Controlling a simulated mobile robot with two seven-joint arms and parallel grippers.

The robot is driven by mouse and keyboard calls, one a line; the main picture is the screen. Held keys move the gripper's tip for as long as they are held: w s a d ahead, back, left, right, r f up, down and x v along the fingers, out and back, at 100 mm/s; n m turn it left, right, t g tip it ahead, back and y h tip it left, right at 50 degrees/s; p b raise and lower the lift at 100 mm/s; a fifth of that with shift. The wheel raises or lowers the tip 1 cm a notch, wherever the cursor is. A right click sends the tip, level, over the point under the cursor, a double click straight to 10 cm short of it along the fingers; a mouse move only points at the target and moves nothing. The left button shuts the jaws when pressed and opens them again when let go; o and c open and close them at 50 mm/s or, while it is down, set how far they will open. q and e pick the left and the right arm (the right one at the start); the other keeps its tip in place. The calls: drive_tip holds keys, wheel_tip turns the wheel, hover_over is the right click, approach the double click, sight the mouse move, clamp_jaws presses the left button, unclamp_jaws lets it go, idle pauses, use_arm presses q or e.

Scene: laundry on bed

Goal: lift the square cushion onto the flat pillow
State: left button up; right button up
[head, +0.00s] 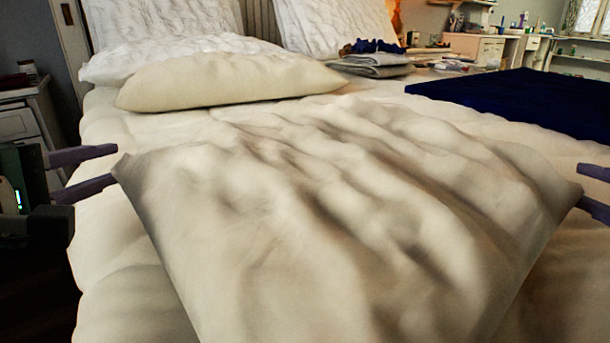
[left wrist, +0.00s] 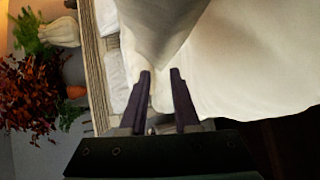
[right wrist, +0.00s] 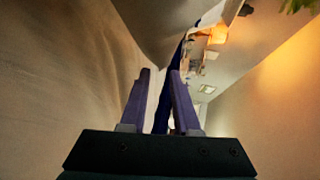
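The square cushion (head: 330,220) is large, cream and wrinkled, and fills the front of the head view. The flat pillow seems to be the smooth cream pillow (head: 230,82) farther back, by a white pillow. My left gripper (head: 116,164) is open, its fingertips on either side of the cushion's left corner. In the left wrist view the cushion (left wrist: 160,28) narrows toward the gap between the fingertips. My right gripper (head: 580,188) is open at the cushion's right corner and partly out of frame. In the right wrist view the cushion (right wrist: 160,30) narrows toward its fingertips. Contact cannot be told.
The bed (head: 100,230) has a quilted cream cover. A dark blue cloth (head: 510,98) lies at the right. Folded grey cloth (head: 375,65) lies behind the pillows' right end. A nightstand (head: 28,120) stands at the left. Bare cover lies between cushion and cream pillow.

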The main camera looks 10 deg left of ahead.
use_arm(q)
drive_tip(key=shift+w+d, duration=0.1)
drive_tip(key=shift+d, duration=0.4)
use_arm(e)
drive_tip(key=shift+w+a, duration=0.1)
drive_tip(key=shift+a, duration=0.35)
use_arm(q)
drive_tip(key=shift+s+d, duration=0.2)
drive_tip(key=shift+d, duration=0.1)
use_arm(e)
drive_tip(key=shift+s+a, duration=0.2)
drive_tip(key=shift+a, duration=0.1)
use_arm(q)
drive_tip(key=shift+d, duration=0.15)
use_arm(e)
drive_tip(key=shift+a, duration=0.15)
use_arm(q)
drive_tip(key=shift+d, duration=0.5)
use_arm(e)
drive_tip(key=shift+a, duration=0.5)
